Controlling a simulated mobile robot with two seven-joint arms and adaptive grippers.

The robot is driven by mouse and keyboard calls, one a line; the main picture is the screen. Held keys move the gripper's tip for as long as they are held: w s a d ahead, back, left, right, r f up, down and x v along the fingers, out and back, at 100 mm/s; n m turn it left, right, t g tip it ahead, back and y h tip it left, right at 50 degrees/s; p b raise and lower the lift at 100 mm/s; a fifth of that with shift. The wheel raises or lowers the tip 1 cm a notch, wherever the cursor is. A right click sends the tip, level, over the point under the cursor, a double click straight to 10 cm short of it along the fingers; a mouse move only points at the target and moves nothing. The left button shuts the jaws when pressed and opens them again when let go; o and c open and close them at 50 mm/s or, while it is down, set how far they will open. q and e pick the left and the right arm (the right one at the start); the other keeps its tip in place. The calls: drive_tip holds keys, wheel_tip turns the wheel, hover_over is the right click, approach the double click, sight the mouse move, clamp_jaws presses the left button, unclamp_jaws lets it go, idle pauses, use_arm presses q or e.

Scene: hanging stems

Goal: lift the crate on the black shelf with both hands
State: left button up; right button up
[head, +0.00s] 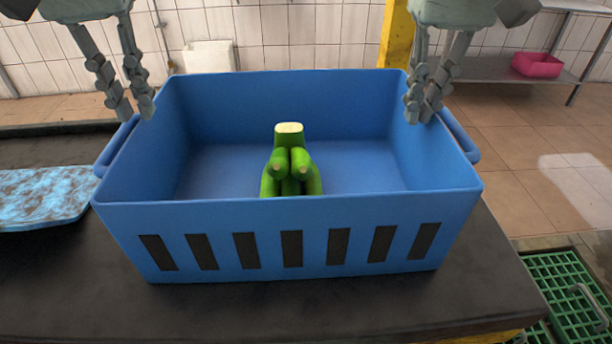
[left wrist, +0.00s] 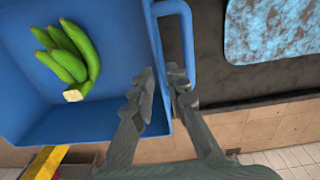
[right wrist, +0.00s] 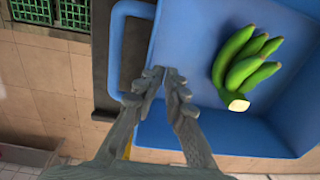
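The blue crate (head: 290,235) stands on the black shelf (head: 270,315), with a handle on each short side. A bunch of green bananas (head: 290,170) lies inside it. My left gripper (head: 133,108) is open and empty above the crate's left rim; the left wrist view shows its fingertips (left wrist: 160,82) near the rim and the left handle (left wrist: 188,45). I cannot tell whether either gripper touches the crate.
A blue speckled board (head: 45,195) lies on the shelf left of the crate. A yellow post (head: 397,35) stands behind it. Green crates (head: 565,285) sit low at the right. A pink bin (head: 537,64) is on a far rack. The shelf's front strip is bare.

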sight(149, 159)
drive_tip(key=shift+s+d+f, duration=0.1)
drive_tip(key=shift+d+f, duration=0.15)
drive_tip(key=shift+d, duration=0.55)
use_arm(q)
drive_tip(key=shift+s+f, duration=0.45)
drive_tip(key=shift+f, duration=0.05)
drive_tip(key=shift+a, duration=0.1)
